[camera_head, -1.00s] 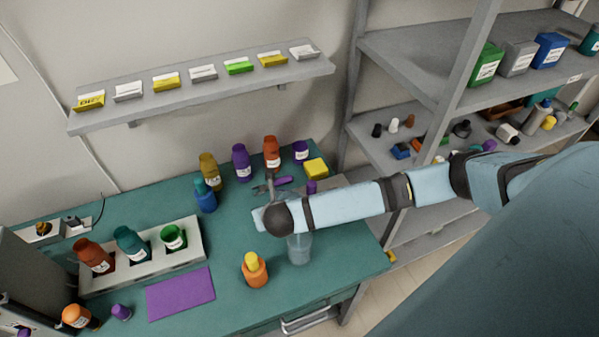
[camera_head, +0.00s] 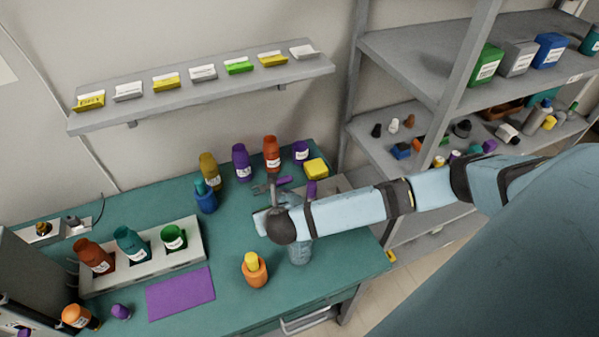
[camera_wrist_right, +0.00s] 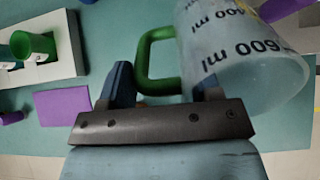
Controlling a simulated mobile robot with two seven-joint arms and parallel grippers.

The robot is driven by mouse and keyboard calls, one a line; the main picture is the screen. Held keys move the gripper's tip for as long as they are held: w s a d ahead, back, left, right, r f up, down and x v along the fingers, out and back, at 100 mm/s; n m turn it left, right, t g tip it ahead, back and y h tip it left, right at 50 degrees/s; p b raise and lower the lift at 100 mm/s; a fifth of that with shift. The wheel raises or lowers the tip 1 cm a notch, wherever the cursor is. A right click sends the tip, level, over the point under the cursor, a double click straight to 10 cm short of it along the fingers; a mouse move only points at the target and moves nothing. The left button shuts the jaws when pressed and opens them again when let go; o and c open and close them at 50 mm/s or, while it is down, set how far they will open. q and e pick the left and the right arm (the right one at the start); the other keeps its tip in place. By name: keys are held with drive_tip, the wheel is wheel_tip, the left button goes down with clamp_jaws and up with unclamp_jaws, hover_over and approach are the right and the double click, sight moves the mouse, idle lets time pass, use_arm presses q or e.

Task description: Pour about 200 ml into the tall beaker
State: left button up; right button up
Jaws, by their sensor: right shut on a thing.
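A clear beaker (camera_head: 300,253) stands on the teal bench just below my right forearm in the head view; the arm hides its upper part. Its contents are not clear. My right gripper (camera_wrist_right: 165,88) is shut on the green handle (camera_wrist_right: 155,60) of a translucent graduated jug (camera_wrist_right: 240,60). The jug shows 400 and 600 ml marks, upside down in the wrist view, with its wide end at lower right. My right arm hides most of it in the head view. I cannot tell whether anything flows from it. My left gripper is not in view.
An orange bottle (camera_head: 254,270) stands left of the beaker. Several bottles and a yellow box (camera_head: 316,169) stand behind my arm. A white rack (camera_head: 192,252) holds several containers beside a purple mat (camera_head: 180,293). Grey shelving (camera_head: 425,65) rises on the right.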

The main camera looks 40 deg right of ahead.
drive_tip(key=shift+s+f+t, duration=0.15)
drive_tip(key=shift+f+t, duration=0.2)
drive_tip(key=shift+t, duration=0.65)
idle(1.2)
drive_tip(key=shift+h+b, duration=0.3)
drive_tip(key=shift+r+t, duration=0.15)
drive_tip(key=shift+t, duration=0.15)
idle(0.5)
drive_tip(key=shift+b, duration=0.5)
drive_tip(key=shift+s+b, duration=0.1)
drive_tip(key=shift+b, duration=0.2)
drive_tip(key=shift+r+t+b, duration=0.15)
drive_tip(key=shift+t+b, duration=0.25)
drive_tip(key=shift+b, duration=0.05)
idle(0.4)
